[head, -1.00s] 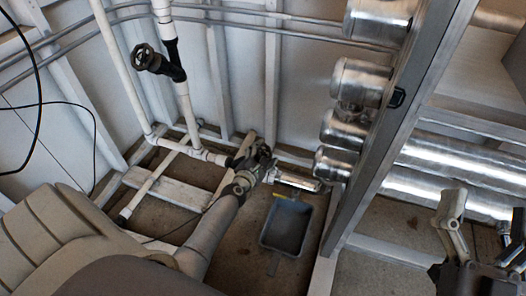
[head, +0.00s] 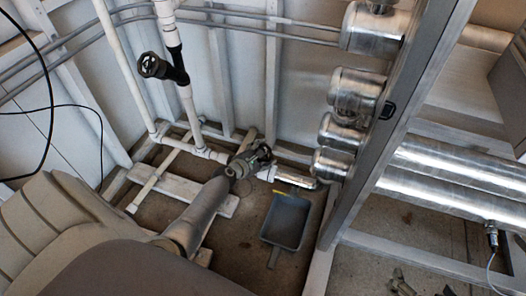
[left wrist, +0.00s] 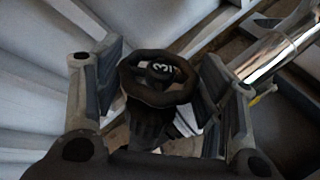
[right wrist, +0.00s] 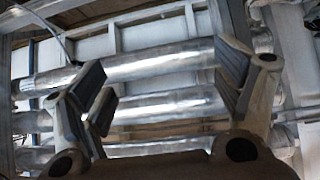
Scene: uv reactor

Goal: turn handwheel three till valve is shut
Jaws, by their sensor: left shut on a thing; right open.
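Handwheel three (left wrist: 160,78) is a dark round wheel with a white 3 on its hub, on a dark valve body in the left wrist view. My left gripper (left wrist: 158,88) has a finger on each side of the wheel and is shut on it. In the head view my left gripper (head: 250,160) is low by the back wall at the white pipe and hides most of the wheel. The valve's inner state cannot be seen. My right gripper (right wrist: 165,90) is open and empty in the right wrist view, facing large metal pipes. Only a little of it shows at the head view's bottom edge.
Another dark handwheel (head: 153,65) sits higher on a white vertical pipe. A grey tray (head: 286,222) is on the floor right of my left gripper. Metal cylinders (head: 345,133) and a grey frame post (head: 400,110) stand further right. Black cables hang at the left.

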